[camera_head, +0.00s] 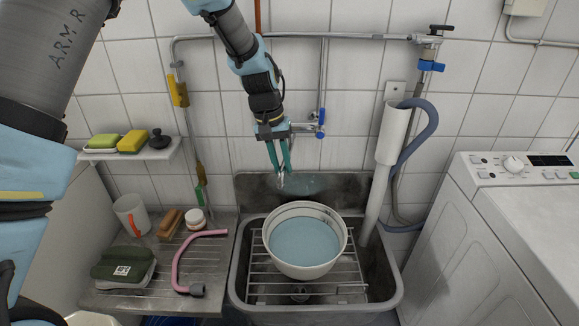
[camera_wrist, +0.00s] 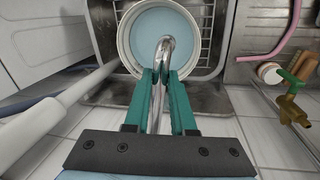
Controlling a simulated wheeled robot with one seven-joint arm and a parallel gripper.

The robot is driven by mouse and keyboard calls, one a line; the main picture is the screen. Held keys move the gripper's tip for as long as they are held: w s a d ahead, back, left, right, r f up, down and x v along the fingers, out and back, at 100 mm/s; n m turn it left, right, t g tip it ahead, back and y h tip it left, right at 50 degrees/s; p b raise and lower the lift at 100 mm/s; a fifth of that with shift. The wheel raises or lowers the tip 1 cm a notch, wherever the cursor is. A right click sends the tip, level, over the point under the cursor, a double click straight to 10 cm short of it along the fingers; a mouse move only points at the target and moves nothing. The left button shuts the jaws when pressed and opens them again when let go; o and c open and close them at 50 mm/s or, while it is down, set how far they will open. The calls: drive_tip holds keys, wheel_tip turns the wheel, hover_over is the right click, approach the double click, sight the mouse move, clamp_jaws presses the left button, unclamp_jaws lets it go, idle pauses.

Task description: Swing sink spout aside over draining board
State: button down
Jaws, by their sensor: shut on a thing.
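The chrome sink spout (camera_wrist: 166,55) is a curved tube seen in the wrist view, with its bent end over the bucket. My gripper (camera_wrist: 163,82) has its teal fingers shut on the spout; in the head view the gripper (camera_head: 280,178) is above the back edge of the sink. In the head view the fingers hide most of the spout. The sink (camera_head: 240,285) is a grey basin with a wire rack, on which a white bucket (camera_head: 338,262) of bluish water stands, below and in front of the spout. The draining board (camera_head: 130,300) lies to the left of the sink.
A white standpipe (camera_head: 391,140) stands right of the sink, beside a washing machine (camera_head: 500,240).

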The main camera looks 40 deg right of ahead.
drive_tip(key=w+a+m, duration=0.1)
drive_tip(key=w+m, duration=0.1)
drive_tip(key=w+a+m, duration=0.1)
drive_tip(key=w, duration=0.1)
drive_tip(key=shift+a+m+y, duration=0.15)
drive_tip(key=shift+m+y, duration=0.15)
drive_tip(key=shift+m, duration=0.1)
drive_tip(key=c, duration=0.8)
unclamp_jaws()
drive_tip(key=shift+o, duration=0.2)
drive_tip(key=shift+b, duration=0.3)
wheel_tip(320, 180, up, 11)
drive_tip(key=w+b, duration=0.1)
drive_tip(key=b, duration=0.2)
drive_tip(key=shift+w+a+f, duration=0.15)
drive_tip(key=shift+w+a, duration=0.25)
